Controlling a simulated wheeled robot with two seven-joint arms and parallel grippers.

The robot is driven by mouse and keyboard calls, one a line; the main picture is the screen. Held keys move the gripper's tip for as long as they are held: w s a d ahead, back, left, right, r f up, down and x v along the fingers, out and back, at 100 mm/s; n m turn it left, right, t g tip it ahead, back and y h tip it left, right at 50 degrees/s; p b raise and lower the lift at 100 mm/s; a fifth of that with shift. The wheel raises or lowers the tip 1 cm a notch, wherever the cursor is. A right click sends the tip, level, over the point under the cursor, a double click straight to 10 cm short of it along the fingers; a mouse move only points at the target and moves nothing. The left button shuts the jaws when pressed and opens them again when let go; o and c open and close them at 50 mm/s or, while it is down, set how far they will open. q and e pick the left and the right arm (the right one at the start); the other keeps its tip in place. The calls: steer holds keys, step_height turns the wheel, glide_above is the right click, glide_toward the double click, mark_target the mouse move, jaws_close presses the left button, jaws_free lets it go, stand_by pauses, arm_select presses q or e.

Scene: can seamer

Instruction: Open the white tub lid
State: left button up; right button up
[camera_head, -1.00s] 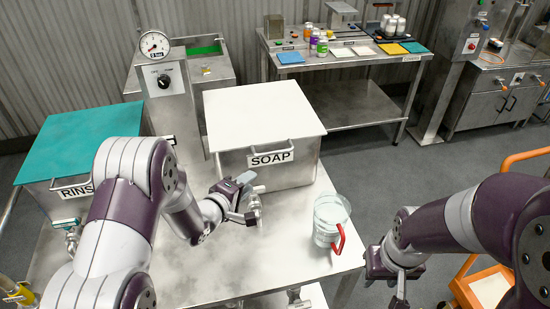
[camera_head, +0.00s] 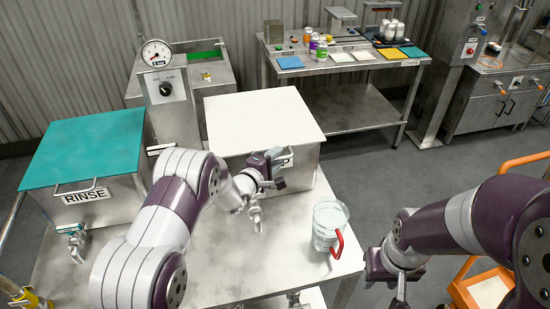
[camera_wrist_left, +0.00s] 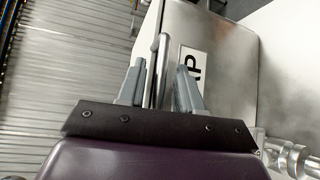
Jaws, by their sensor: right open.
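The white tub lid (camera_head: 260,118) lies closed on the steel tub (camera_head: 300,175) marked SOAP in the head view. My left gripper (camera_head: 277,162) is at the tub's front, just under the lid's front edge, and hides most of the label. In the left wrist view its two fingers (camera_wrist_left: 157,85) are apart, with the lid's metal handle (camera_wrist_left: 160,60) between them. I cannot tell whether they touch it. The label (camera_wrist_left: 194,66) shows beside the handle. My right gripper (camera_head: 390,280) is at the lower right, away from the tub.
A teal-lidded RINSE tub (camera_head: 85,150) stands to the left. A clear pitcher with a red handle (camera_head: 330,225) stands on the steel table (camera_head: 250,265), right of a tap (camera_head: 256,217). A gauge column (camera_head: 168,100) stands behind. The table front is mostly clear.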

arm_select(q)
jaws_close()
steer(key=w+a+r+p, duration=0.1)
steer(key=w+r+p, duration=0.2)
steer(key=r+p, duration=0.5)
steer(key=w+a+r+g+p, duration=0.1)
steer(key=w+r+p, duration=0.2)
steer(key=r+p, duration=0.6)
step_height(320, 180, up, 6)
steer(key=shift+w+a+f+n+p, duration=0.1)
steer(key=shift+w+a+n+p, duration=0.05)
steer(key=shift+w+n+p, duration=0.2)
jaws_free()
steer(key=shift+w, duration=0.1)
